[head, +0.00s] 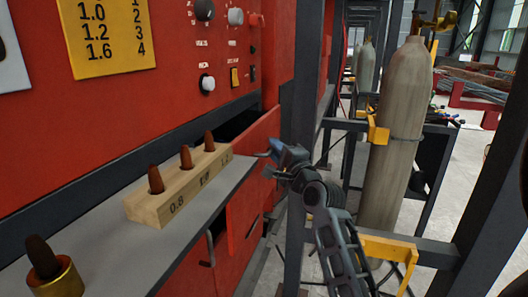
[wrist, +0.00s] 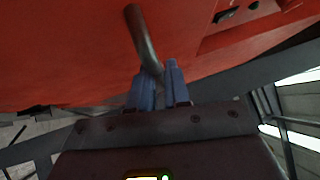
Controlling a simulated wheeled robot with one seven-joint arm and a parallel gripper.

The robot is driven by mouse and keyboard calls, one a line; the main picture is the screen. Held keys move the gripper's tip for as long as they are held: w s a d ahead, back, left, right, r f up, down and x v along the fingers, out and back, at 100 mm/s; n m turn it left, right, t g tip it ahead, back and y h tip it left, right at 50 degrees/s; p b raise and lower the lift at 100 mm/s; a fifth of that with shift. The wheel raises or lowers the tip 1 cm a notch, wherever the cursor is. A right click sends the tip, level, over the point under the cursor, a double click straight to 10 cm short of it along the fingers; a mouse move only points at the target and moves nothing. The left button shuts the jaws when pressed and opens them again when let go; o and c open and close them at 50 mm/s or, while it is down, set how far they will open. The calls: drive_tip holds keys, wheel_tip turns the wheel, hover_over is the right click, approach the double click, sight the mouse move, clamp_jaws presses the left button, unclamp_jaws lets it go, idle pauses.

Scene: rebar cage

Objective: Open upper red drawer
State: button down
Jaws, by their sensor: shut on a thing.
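The upper red drawer (head: 250,148) is at the right end of the red cabinet in the head view. A dark gap shows above and behind its front, so it stands partly out. My gripper (head: 268,160) is at the right side of this drawer front. In the wrist view my gripper's blue-grey fingers (wrist: 159,88) are closed around the lower end of a curved dark metal handle (wrist: 143,40). The handle stands out from the red drawer face, which fills the top of that view. The drawer's inside is mostly hidden.
A grey shelf (head: 100,240) juts out left of the drawer, carrying a wooden block (head: 178,190) with brown pointed pieces and a brass cup (head: 55,278). Another handle (head: 209,248) is below the shelf. A dark post (head: 300,110) and gas cylinder (head: 395,130) stand right.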

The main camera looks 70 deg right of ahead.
drive_tip(key=s+d+b, duration=0.1)
drive_tip(key=s+b, duration=0.2)
drive_tip(key=s, duration=1.1)
drive_tip(key=shift+s, duration=0.3)
drive_tip(key=shift+d, duration=0.1)
drive_tip(key=c, duration=1.2)
unclamp_jaws()
drive_tip(key=shift+o, duration=0.2)
drive_tip(key=b+v, duration=0.1)
drive_tip(key=v, duration=0.6)
drive_tip(key=shift+s+a, duration=0.3)
drive_tip(key=shift+f, duration=0.15)
